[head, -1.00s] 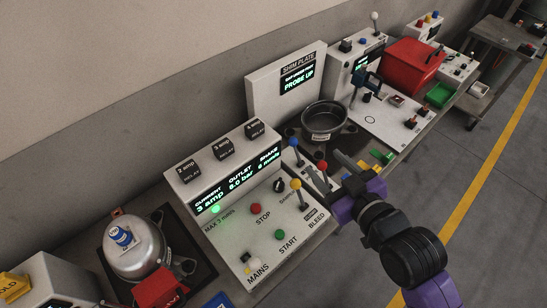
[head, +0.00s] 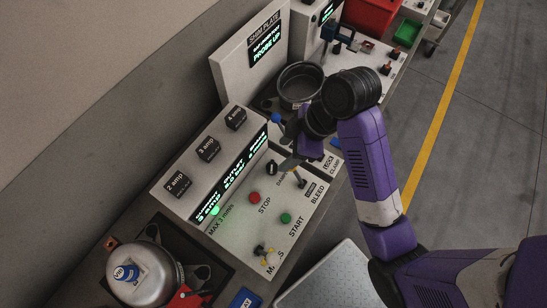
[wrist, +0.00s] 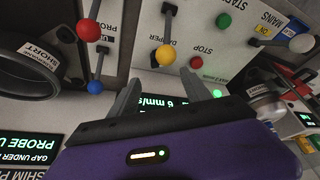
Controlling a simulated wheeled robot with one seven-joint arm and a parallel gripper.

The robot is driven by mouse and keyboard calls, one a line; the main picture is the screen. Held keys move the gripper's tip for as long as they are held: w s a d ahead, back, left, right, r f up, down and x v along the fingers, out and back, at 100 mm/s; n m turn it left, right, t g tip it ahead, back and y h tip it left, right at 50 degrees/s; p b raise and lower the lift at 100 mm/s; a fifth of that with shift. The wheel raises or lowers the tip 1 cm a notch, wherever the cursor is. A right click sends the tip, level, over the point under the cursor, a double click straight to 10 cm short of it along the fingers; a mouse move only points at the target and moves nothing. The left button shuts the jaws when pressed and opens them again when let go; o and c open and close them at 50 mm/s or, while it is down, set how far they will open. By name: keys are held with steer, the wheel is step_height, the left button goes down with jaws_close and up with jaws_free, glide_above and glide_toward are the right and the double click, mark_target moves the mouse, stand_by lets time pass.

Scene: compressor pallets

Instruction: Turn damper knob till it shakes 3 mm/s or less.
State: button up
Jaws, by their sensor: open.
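The black damper knob (head: 271,168) is on the white control panel (head: 232,235), below the right end of its display (head: 228,178). My gripper (head: 284,152) is open and empty above the panel, close to the knob; I cannot tell whether it touches. In the wrist view my open fingers (wrist: 160,84) point toward the panel. The wrist view shows 6 mm/s on the display, partly behind a finger.
The red STOP button (head: 254,197), green START button (head: 286,218) and MAINS switch (head: 270,257) sit on the same panel. A blue-ball lever (head: 275,118) and a dark round pan (head: 300,86) stand just beyond my gripper. A silver compressor (head: 145,274) stands at lower left.

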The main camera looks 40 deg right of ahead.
mark_target(272, 165)
steer(key=x, duration=0.7)
steer(key=shift+a+f, duration=0.1)
jaws_close()
